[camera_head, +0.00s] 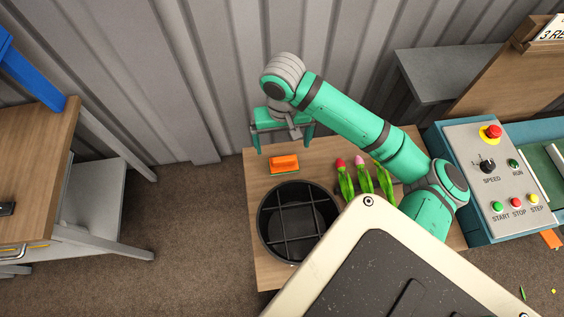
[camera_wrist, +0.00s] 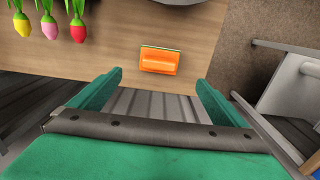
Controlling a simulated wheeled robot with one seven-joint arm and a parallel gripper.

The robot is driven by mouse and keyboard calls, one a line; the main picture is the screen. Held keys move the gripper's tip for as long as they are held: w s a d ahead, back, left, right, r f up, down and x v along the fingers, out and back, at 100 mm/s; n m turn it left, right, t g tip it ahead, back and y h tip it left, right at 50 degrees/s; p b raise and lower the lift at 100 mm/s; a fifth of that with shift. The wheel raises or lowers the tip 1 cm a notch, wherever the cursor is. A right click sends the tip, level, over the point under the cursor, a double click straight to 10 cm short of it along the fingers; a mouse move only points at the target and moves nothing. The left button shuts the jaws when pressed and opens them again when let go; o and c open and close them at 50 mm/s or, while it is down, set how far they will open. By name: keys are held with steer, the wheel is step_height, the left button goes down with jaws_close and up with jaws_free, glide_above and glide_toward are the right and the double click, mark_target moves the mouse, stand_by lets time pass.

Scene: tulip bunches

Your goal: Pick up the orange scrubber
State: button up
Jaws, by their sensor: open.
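The orange scrubber (camera_head: 284,163) lies on the wooden table near its far left corner, behind the round black container. It has an orange top over a thin green layer. In the wrist view the scrubber (camera_wrist: 159,61) lies ahead of the fingers, near the table edge, roughly centred between them. My gripper (camera_head: 284,143) is above the far edge of the table, with its fingers pointing down. In the wrist view my gripper (camera_wrist: 157,82) shows two green fingers spread wide with nothing between them. It is apart from the scrubber.
A black round container (camera_head: 264,222) with a divider grid stands just in front of the scrubber. Several tulips (camera_head: 364,180) lie to its right. A corrugated metal wall (camera_head: 190,80) rises behind the table. A control panel (camera_head: 491,165) stands at the right, a wooden desk (camera_head: 35,150) at the left.

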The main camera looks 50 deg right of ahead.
mark_target(283, 158)
step_height(283, 158, down, 11)
steer(key=shift+s+r, duration=0.1)
steer(key=shift+s, duration=0.05)
steer(key=c, duration=1.2)
